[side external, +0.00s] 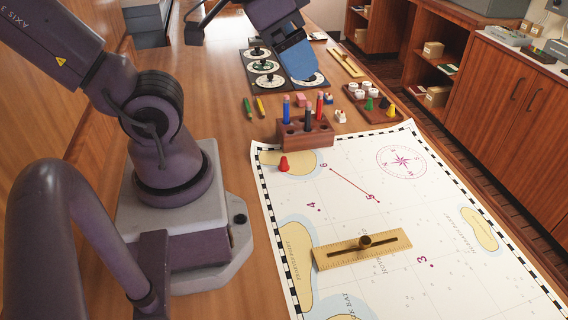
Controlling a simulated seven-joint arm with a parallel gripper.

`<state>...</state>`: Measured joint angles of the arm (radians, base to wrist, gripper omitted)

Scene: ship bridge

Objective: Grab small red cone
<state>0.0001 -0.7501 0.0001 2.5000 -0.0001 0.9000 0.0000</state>
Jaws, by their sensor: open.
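The small red cone (284,164) stands upright on the chart (350,240), near its upper left corner. It is just in front of the wooden pen holder and apart from it. My gripper (305,80) is at the top of the view, above the dial panel, well behind and above the cone. It is open. Its fingertips are small and partly hidden by its blue body, and I see nothing held.
The wooden holder (318,137) with upright markers stands close behind the cone. A wooden tray (392,115) with small green and yellow cones is to its right. Two pencils lie left of the holder.

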